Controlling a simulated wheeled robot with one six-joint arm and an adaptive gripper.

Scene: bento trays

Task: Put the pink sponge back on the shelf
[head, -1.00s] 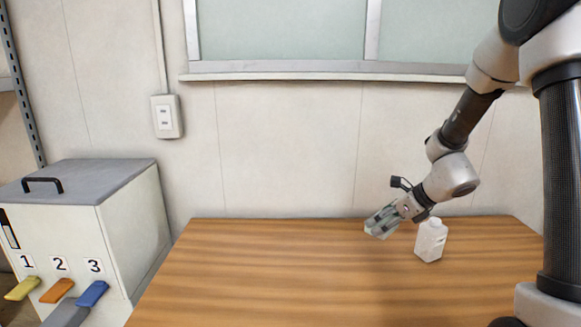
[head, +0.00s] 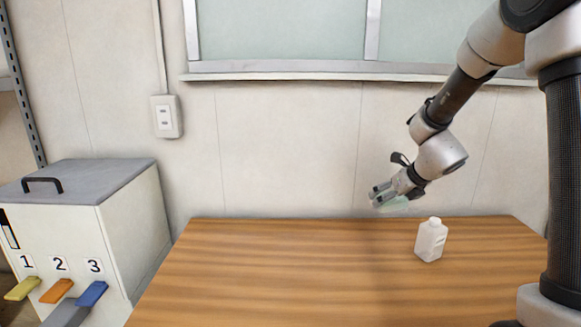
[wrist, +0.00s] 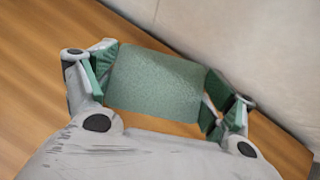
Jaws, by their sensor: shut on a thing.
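My gripper (head: 379,194) is above the back right part of the wooden table, near the wall. It is shut on a pale green, sponge-like block (head: 398,205), which is held clear of the table. In the wrist view the green block (wrist: 155,82) sits between the two green-padded fingers, with a pad at each side. Its surface looks rough and flat. No pink sponge shows in either view.
A white bottle (head: 431,241) stands upright on the wooden table (head: 290,270), below and right of my gripper. The left and middle of the table are clear. A grey-lidded box (head: 135,215) with levers numbered 1 to 3 stands at left. The wall is close behind.

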